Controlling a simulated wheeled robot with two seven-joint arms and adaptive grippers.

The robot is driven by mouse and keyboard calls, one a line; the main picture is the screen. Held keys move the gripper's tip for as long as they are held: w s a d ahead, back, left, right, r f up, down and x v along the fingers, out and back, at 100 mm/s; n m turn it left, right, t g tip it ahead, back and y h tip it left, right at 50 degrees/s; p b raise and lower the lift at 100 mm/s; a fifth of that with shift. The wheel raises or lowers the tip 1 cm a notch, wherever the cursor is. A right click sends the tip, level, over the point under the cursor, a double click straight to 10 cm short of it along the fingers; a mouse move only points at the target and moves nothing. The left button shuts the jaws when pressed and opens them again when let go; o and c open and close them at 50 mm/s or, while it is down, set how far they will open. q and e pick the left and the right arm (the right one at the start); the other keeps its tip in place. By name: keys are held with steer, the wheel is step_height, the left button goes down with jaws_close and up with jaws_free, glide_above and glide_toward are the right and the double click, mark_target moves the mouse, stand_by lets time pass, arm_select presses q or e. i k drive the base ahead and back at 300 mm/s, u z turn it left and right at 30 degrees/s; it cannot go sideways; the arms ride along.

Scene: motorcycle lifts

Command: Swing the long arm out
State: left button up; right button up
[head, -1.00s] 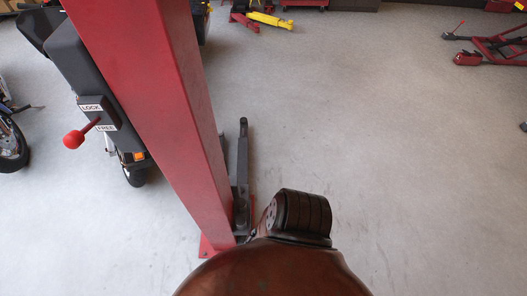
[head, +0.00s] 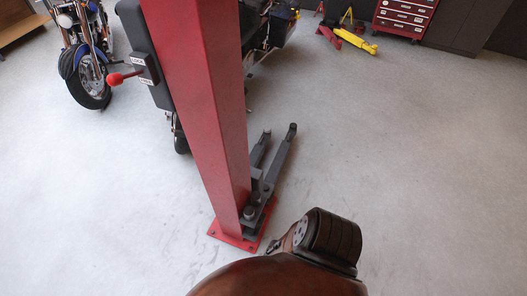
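Two grey lift arms reach out along the floor from the base of a red post (head: 205,110). The right one (head: 280,158) looks longer and ends in a round dark pad; the other (head: 259,150) lies just left of it, partly hidden behind it. They sit close together, pointing away and slightly right. Their inner ends meet at a grey pivot bracket (head: 254,208) above the red base plate (head: 232,238). A dark box on the post carries a red-knobbed lever (head: 116,79) with small labels. Neither gripper shows; part of my own body fills the bottom centre.
A motorcycle (head: 88,65) stands at the left, and another vehicle is partly hidden behind the post. A yellow and red jack (head: 345,38) lies at the back near a red tool chest (head: 404,17). The floor right of the arms is clear.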

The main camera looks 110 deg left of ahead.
mark_target(272, 177)
steer(key=u, duration=2.5)
steer(key=i, duration=3.1)
steer(key=u, duration=2.35)
steer(key=i, duration=0.75)
steer(key=u, duration=0.5)
